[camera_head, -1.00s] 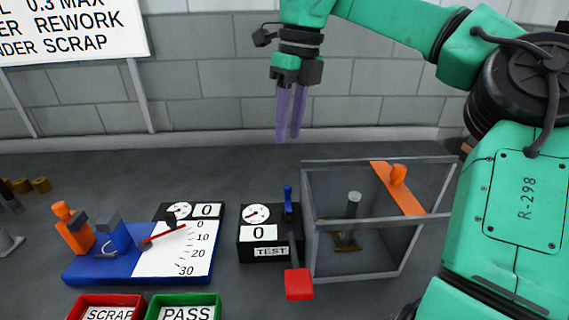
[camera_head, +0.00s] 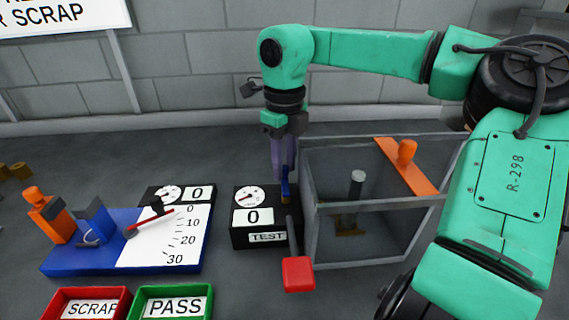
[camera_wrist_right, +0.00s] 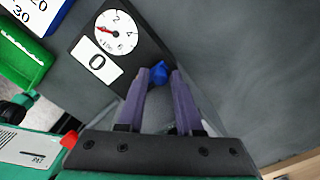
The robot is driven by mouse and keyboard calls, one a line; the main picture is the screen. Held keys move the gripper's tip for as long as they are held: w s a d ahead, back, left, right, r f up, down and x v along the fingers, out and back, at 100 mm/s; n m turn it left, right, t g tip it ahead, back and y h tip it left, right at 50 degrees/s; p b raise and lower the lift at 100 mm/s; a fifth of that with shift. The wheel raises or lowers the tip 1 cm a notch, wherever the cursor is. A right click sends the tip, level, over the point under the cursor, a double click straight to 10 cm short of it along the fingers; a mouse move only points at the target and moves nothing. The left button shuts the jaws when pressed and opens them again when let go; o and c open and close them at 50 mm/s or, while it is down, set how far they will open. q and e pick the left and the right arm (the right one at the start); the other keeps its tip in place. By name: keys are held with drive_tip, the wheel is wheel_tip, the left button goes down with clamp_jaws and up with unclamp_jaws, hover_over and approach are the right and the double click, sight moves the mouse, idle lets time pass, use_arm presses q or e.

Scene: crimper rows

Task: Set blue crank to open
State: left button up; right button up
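The blue crank (camera_head: 286,188) stands roughly upright at the right edge of the black TEST gauge box (camera_head: 240,234). Its knob also shows in the right wrist view (camera_wrist_right: 159,74). My right gripper (camera_head: 284,172) points down at the crank from above. In the right wrist view its purple fingers (camera_wrist_right: 161,75) are apart, with the blue knob between their tips. A gap shows beside the knob, so I see no firm grip. My left gripper is not in view.
A grey-framed clear box (camera_head: 385,251) with an orange bar stands close to the right. A red-ended lever (camera_head: 298,273) reaches forward from the gauge box. A blue fixture (camera_head: 75,262) and red and green bins (camera_head: 209,310) are left.

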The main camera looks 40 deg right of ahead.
clamp_jaws()
drive_tip(key=shift+w, duration=0.1)
drive_tip(key=shift+w+a+r+n+p, duration=0.1)
drive_tip(key=shift+a+n+p, duration=0.05)
drive_tip(key=shift+n+p, duration=0.4)
drive_tip(key=shift+w+a+n+p, duration=0.15)
drive_tip(key=shift+n+p, duration=0.2)
drive_tip(key=shift+n, duration=0.3)
drive_tip(key=n, duration=0.1)
drive_tip(key=a+n+p, duration=0.1)
drive_tip(key=shift+w+n, duration=0.1)
drive_tip(key=shift+n, duration=0.2)
drive_tip(key=n, duration=0.2)
drive_tip(key=a+n+p, duration=0.1)
drive_tip(key=n, duration=0.1)
drive_tip(key=shift+a, duration=0.2)
drive_tip(key=shift+s+a+n+p, duration=0.1)
drive_tip(key=shift+a+n, duration=0.15)
drive_tip(key=shift+n, duration=0.55)
drive_tip(key=shift+s+a+n+p, duration=0.1)
drive_tip(key=shift+a+n, duration=0.1)
drive_tip(key=shift+n, duration=0.6)
drive_tip(key=shift+s+a+n+p, duration=0.1)
drive_tip(key=shift+a+n, duration=0.15)
drive_tip(key=shift+n, duration=0.55)
